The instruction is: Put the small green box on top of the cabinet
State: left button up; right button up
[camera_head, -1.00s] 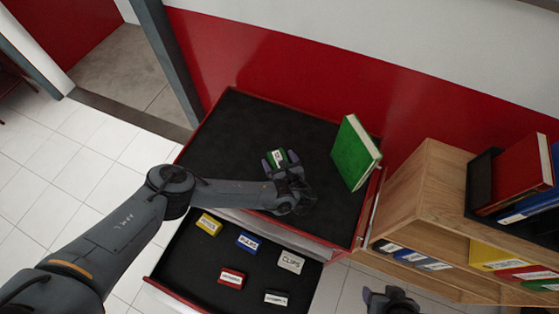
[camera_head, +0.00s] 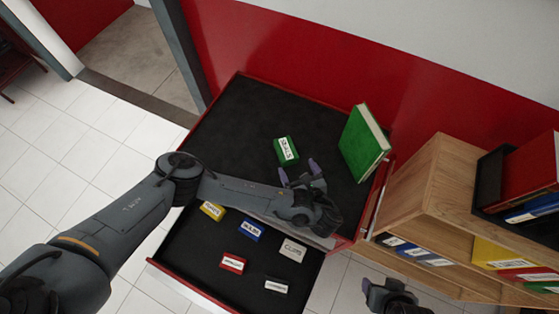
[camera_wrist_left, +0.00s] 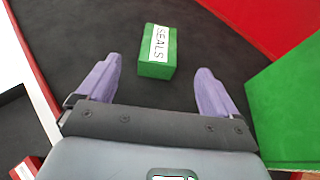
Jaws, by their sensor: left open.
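The small green box (camera_head: 286,150), with a white label reading SEALS, rests on the black top of the cabinet (camera_head: 250,115). It also shows in the left wrist view (camera_wrist_left: 158,52), lying beyond the fingertips and apart from them. My left gripper (camera_head: 298,171) is over the cabinet top, on the near side of the box, open and empty. Its two purple fingers (camera_wrist_left: 158,78) are spread wide in the left wrist view. My right gripper (camera_head: 385,291) shows only partly at the bottom edge of the head view, and its jaw state is unclear.
A large green book (camera_head: 364,143) stands on the cabinet top at the right. The drawer (camera_head: 195,267) below is pulled out, with several small labelled boxes in it. A wooden shelf (camera_head: 432,187) with binders stands at the right. The cabinet top's left part is clear.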

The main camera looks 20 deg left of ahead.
pick_arm(q)
jog(key=s+d+n+g+h, duration=0.1)
jog(key=s+d, duration=0.1)
jog(key=s+d+f+n+g+h, duration=0.1)
jog(key=s+d, duration=0.2)
jog(key=s+d+f+n+g+h, duration=0.1)
jog(key=s+d+h, duration=0.1)
jog(key=s, duration=0.1)
jog(key=shift+s+d, duration=0.15)
jog(key=shift+s, duration=0.05)
jog(key=s+d+n, duration=0.1)
jog(key=s+d+n+g+h, duration=0.1)
jog(key=s, duration=0.1)
jog(key=shift+d+r, duration=0.15)
jog(key=s+a+r+n+g+h, duration=0.1)
jog(key=s+a+n, duration=0.4)
jog(key=a+n, duration=0.5)
jog(key=s+a+r+n+g+h, duration=0.1)
jog(key=s+a+r+n+h, duration=0.2)
jog(key=s+a+n, duration=0.3)
jog(key=a+n, duration=0.4)
jog(key=a, duration=0.2)
jog(key=shift+a+n+g, duration=0.25)
jog(key=shift+n+g, duration=0.05)
jog(key=shift+s+r, duration=0.1)
jog(key=shift+r, duration=0.05)
